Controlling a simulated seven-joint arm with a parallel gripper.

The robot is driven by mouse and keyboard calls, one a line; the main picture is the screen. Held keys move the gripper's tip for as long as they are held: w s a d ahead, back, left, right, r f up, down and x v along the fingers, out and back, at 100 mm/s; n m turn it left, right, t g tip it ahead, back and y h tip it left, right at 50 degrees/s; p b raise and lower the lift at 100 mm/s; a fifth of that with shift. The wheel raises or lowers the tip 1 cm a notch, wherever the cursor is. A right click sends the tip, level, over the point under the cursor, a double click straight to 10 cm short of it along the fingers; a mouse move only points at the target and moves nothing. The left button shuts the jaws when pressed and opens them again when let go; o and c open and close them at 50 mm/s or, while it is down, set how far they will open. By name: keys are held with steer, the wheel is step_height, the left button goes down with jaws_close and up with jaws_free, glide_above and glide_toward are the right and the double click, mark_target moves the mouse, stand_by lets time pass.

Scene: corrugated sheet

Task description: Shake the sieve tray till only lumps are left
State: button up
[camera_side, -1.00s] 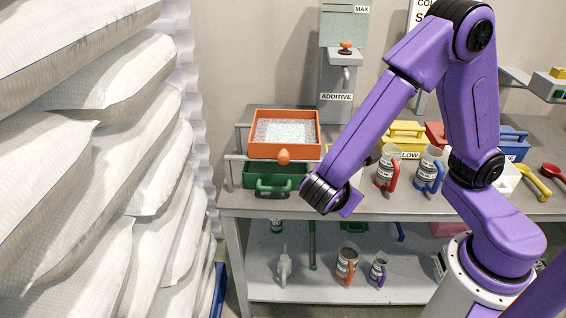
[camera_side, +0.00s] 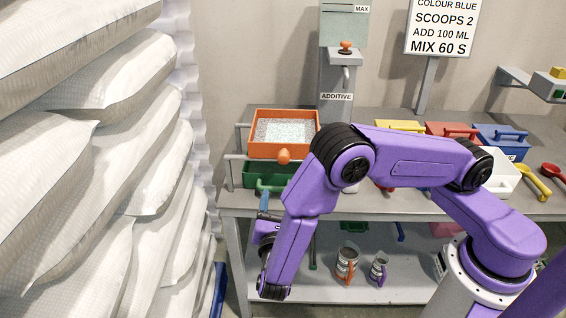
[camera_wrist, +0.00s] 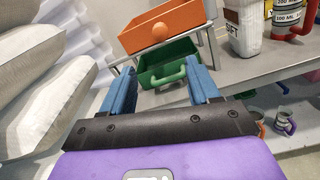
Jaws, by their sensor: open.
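The orange sieve tray (camera_side: 284,152) sits on a raised frame above a green tray at the left end of the bench. It holds pale, grainy material, and an orange round knob is on its front. In the wrist view the sieve tray (camera_wrist: 160,24) is ahead at the top, with its inside hidden. The green tray (camera_side: 262,174) with a front handle is directly below it; it also shows in the wrist view (camera_wrist: 163,62). My gripper (camera_wrist: 163,78) has its two blue fingers apart, empty, pointing toward the green tray and apart from the sieve tray.
Stacked white sacks (camera_side: 100,160) fill the left side. Yellow, red and blue boxes (camera_side: 500,140) line the bench to the right. Jugs (camera_side: 347,262) stand on the lower shelf. A sign (camera_side: 442,28) gives batch instructions.

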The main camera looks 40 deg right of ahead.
mark_target(283, 162)
steer(key=x, duration=1.5)
